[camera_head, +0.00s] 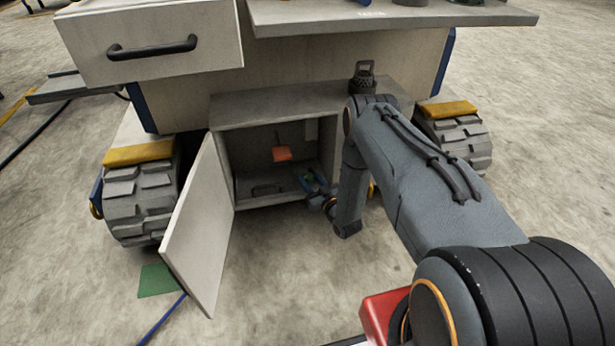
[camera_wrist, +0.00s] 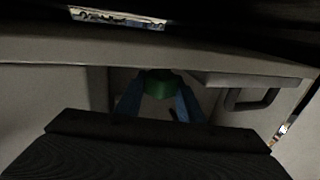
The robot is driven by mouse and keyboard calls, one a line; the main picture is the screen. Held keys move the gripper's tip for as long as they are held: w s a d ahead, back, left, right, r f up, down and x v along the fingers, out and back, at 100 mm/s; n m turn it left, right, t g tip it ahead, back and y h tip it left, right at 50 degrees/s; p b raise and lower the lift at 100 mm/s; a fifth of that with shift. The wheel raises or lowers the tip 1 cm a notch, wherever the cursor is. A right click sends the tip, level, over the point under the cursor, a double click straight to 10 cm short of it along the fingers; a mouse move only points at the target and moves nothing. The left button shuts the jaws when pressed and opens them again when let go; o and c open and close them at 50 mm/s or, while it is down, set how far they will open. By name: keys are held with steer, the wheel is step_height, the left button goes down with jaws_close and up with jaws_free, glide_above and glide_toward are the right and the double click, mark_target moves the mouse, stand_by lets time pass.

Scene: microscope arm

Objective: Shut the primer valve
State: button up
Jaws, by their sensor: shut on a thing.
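My gripper (camera_head: 315,182) reaches into the low open compartment of the cart from its right side. In the wrist view its two blue fingers (camera_wrist: 157,101) are closed on a green piece (camera_wrist: 158,85). The lower part of that piece is hidden, and I cannot tell whether it belongs to the primer valve. An orange-red piece (camera_head: 282,153) hangs from a thin stem inside the compartment, left of my gripper and apart from it. No label shows which part is the valve.
The compartment door (camera_head: 203,225) stands open at the left. A dark handle (camera_head: 268,189) lies low in the compartment; a handle (camera_wrist: 252,98) also shows in the wrist view. The drawer (camera_head: 150,45) juts out above. Wheels (camera_head: 141,200) flank the compartment. The floor in front is mostly clear.

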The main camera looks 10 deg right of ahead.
mark_target(307, 181)
steer(key=m+h+p, duration=0.1)
steer(key=h, duration=0.1)
steer(key=m+h, duration=0.2)
steer(key=shift+s+a+t+h+p, duration=0.1)
steer(key=shift+a+t+h+p, duration=0.05)
steer(key=shift+t+h+p, duration=0.2)
steer(key=shift+f+m+h+p, duration=0.1)
steer(key=shift+m+h+p, duration=0.2)
steer(key=shift+m+h, duration=1.85)
steer(key=shift+n+h, duration=0.35)
steer(key=shift+h, duration=0.25)
steer(key=o, duration=1.1)
steer(key=shift+c, duration=0.2)
steer(key=shift+p+v, duration=1.35)
steer(key=shift+v, duration=2.45)
steer(key=shift+r, duration=0.25)
